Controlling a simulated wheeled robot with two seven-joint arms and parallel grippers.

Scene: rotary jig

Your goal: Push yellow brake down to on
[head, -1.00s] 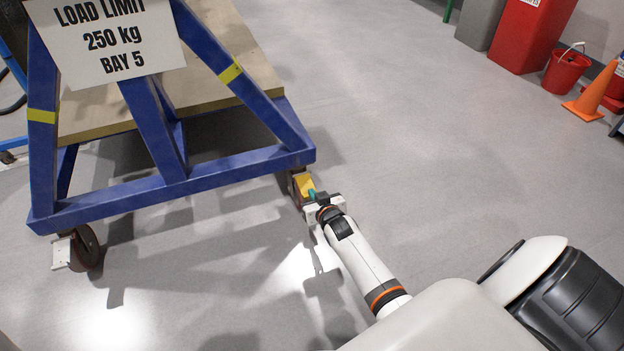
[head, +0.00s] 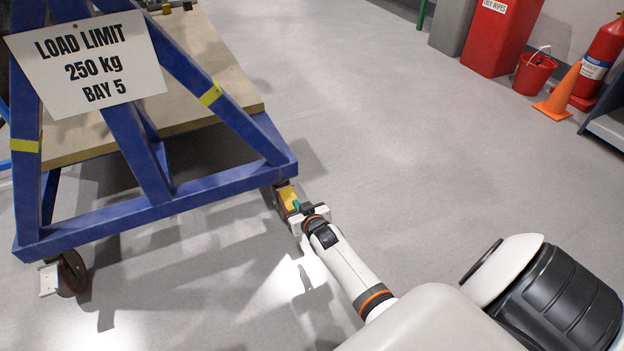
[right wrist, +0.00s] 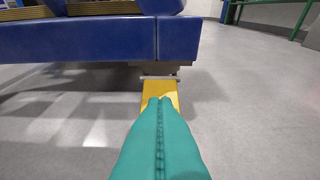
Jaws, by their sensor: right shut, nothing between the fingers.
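The yellow brake (head: 288,197) is a pedal on the caster under the near right corner of the blue cart frame (head: 200,188). In the right wrist view the yellow brake (right wrist: 171,94) juts out below the blue beam. My right gripper (head: 297,205) is at the brake, with its teal fingers (right wrist: 159,104) shut together and empty. The fingertips overlap the yellow pedal in the wrist view; I cannot tell whether they touch it. The fingers hide the pedal's near part. My left gripper is not in view.
A second caster (head: 72,271) stands under the cart's left corner. A sign (head: 88,66) reading load limit 250 kg hangs on the frame. A red bucket (head: 533,73), an orange cone (head: 558,97) and a fire extinguisher (head: 601,58) stand far right. The floor between is clear.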

